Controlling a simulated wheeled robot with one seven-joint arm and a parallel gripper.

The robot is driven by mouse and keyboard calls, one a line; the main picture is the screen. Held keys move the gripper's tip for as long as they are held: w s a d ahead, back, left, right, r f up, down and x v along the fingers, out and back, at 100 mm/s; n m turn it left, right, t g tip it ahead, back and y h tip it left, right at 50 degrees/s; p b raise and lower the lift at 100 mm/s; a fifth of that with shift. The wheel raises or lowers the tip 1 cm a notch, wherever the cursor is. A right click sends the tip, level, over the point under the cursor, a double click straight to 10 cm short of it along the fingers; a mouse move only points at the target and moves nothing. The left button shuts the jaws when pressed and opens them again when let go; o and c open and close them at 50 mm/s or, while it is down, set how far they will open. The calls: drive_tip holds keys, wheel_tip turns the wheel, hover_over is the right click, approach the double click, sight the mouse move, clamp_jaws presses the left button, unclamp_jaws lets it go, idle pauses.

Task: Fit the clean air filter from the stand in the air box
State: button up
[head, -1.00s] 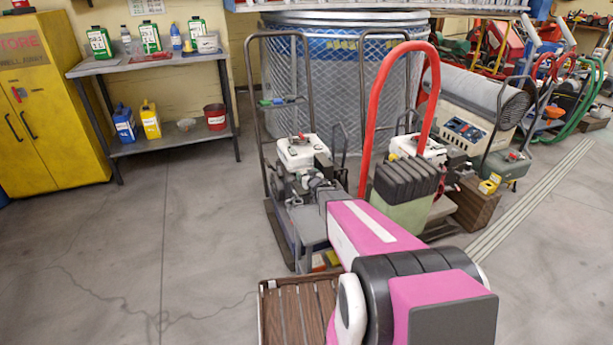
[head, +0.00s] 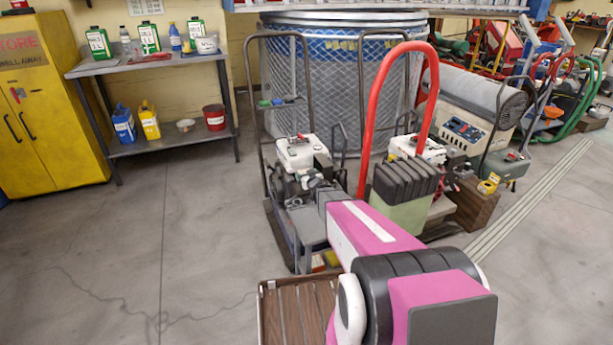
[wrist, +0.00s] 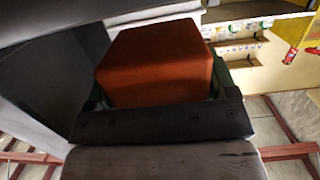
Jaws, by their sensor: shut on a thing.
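An orange-brown block (wrist: 155,62), which looks like the air filter, fills the middle of the wrist view. My gripper (wrist: 155,75) is shut on it; a dark bar with bolts crosses in front of its lower edge. Dark green edges show on both sides of the block. I cannot tell whether they belong to the air box. In the head view my pink and black arm reaches to the machine with a white-topped engine (head: 302,152); the gripper and filter are hidden there. The stand cannot be made out.
A slatted wooden deck (head: 297,315) lies at the front. A shelf table (head: 150,62) and yellow cabinet (head: 50,130) stand left; floor between is clear.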

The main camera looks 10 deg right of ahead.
drive_tip(key=shift+f, duration=0.85)
